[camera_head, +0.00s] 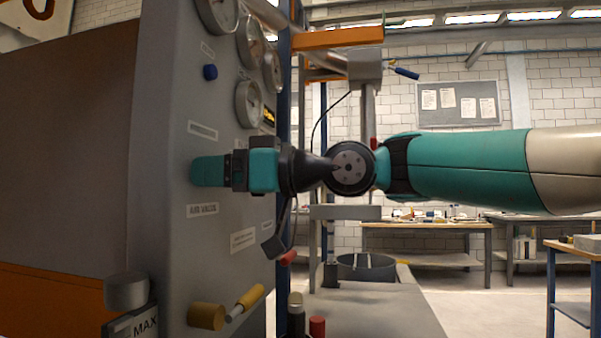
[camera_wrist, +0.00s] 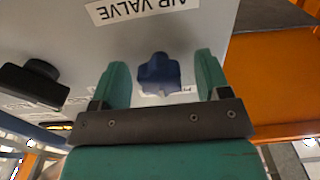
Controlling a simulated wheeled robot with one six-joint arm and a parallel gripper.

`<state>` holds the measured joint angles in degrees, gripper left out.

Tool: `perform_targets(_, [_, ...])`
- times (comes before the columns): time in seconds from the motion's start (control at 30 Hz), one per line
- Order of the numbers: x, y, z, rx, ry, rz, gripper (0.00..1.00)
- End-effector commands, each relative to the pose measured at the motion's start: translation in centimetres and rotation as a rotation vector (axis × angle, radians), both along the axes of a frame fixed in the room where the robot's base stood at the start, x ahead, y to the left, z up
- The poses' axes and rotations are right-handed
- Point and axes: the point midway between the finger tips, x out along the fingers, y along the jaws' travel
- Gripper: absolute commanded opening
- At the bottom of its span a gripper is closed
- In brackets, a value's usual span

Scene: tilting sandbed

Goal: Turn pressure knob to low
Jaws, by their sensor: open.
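In the wrist view a dark blue lobed knob (camera_wrist: 158,73) sits on the grey panel (camera_wrist: 205,25), between the two teal fingers of my gripper (camera_wrist: 162,68). My gripper is open, with a visible gap on both sides of the knob. A label beside the knob is mostly hidden by my gripper, so I cannot read it or the knob's setting. An upside-down "AIR VALVE" label (camera_wrist: 160,8) lies beyond the knob. In the head view my gripper (camera_head: 197,170) reaches the panel (camera_head: 160,120) just above that label (camera_head: 202,210), and hides the knob.
Several round gauges (camera_head: 248,103) and a small blue knob (camera_head: 209,72) are higher on the panel. A black knob (camera_wrist: 35,82) is left in the wrist view. Workbenches (camera_head: 425,228) stand behind.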

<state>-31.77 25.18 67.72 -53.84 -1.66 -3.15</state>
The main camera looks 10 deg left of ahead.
Motion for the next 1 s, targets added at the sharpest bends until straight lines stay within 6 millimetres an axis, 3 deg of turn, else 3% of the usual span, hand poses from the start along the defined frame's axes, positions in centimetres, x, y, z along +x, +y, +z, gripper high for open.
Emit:
perform_targets(0.17, [-0.1,-2.8,-0.1,0.002,-0.002,-0.005,0.7])
perform_targets(0.6, [-0.9,-13.7,-0.1,-0.001,-0.001,-0.007,0.7])
perform_targets(0.8, [-1.2,-16.3,-0.1,-0.002,0.0,-0.003,0.7])
perform_targets(1.0, [-1.3,-17.1,0.0,-0.001,-0.001,0.0,0.7])
